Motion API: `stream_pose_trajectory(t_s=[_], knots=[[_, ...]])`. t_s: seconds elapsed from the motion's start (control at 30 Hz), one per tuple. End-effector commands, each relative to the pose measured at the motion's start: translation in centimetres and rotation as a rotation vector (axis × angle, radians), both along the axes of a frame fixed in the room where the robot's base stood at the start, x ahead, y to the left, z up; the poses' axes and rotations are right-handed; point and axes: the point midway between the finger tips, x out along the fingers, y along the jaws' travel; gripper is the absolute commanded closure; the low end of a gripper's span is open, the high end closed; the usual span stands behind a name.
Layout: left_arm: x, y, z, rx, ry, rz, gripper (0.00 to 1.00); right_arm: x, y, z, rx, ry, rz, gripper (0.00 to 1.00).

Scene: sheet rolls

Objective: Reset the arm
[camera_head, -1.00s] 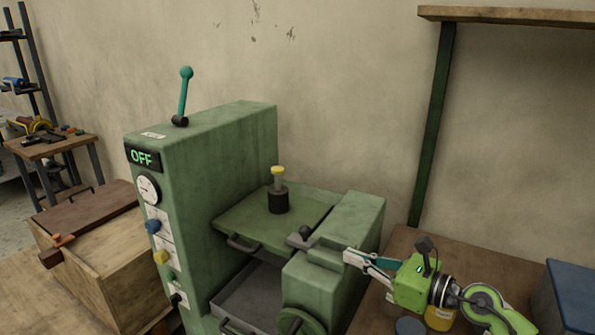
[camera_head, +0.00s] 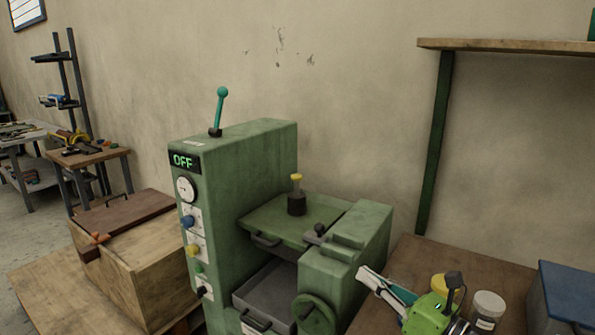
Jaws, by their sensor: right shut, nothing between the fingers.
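My right gripper (camera_head: 372,279) is in the lower right, its green body and pale fingers in front of the green machine's right side. It is shut and empty, and most of my right arm is cut off by the bottom edge. The green machine (camera_head: 238,185) stands in the middle with a lit OFF display, dial, knobs and an upright teal lever (camera_head: 220,108). My left gripper is out of view.
A wooden table (camera_head: 463,263) at the right holds a white jar (camera_head: 487,308), a yellow-topped item (camera_head: 441,285) and a blue box (camera_head: 571,293). A wooden box (camera_head: 153,260) stands left of the machine. A shelf (camera_head: 505,46) hangs at upper right.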

Motion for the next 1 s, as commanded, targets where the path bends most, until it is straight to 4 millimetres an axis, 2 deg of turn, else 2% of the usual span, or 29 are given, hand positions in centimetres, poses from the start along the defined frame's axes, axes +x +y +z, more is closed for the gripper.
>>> stream_pose_trajectory(t_s=[0.13, 0.27, 0.37, 0.43, 0.47, 0.57, 0.6, 0.67, 0.7, 0.8, 0.9, 1.0], knots=[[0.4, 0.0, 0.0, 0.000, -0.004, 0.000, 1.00, -0.4, -0.2, 1.2, 0.234, 0.062, -0.064, 1.00], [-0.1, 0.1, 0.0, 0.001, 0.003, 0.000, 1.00, -0.8, -1.5, 1.6, 0.488, 0.145, -0.148, 1.00], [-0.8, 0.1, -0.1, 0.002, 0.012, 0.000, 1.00, -1.2, -3.5, 0.9, 0.735, 0.242, -0.246, 1.00], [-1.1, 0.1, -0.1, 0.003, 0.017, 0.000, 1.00, -1.9, -5.6, -0.7, 0.952, 0.337, -0.344, 1.00], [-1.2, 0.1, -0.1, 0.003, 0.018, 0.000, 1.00, -2.4, -6.6, -1.8, 1.053, 0.387, -0.397, 1.00], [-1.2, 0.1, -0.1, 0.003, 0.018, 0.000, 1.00, -5.0, -9.8, -7.1, 1.396, 0.570, -0.603, 1.00], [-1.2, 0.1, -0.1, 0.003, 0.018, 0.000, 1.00, -6.5, -10.8, -9.7, 1.523, 0.646, -0.695, 1.00], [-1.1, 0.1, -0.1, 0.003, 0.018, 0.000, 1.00, -9.1, -11.6, -13.4, 1.685, 0.751, -0.831, 1.00], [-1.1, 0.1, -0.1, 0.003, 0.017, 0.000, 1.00, -11.1, -11.8, -15.7, 1.779, 0.817, -0.922, 1.00], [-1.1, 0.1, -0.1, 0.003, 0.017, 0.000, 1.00, -16.1, -11.4, -20.5, 1.960, 0.961, -1.134, 1.00], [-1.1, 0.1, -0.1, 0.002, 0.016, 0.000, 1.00, -20.5, -10.4, -23.6, 2.074, 1.071, -1.309, 1.00], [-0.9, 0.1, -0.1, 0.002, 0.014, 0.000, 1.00, -24.3, -9.3, -25.6, 2.148, 1.158, -1.459, 1.00]])
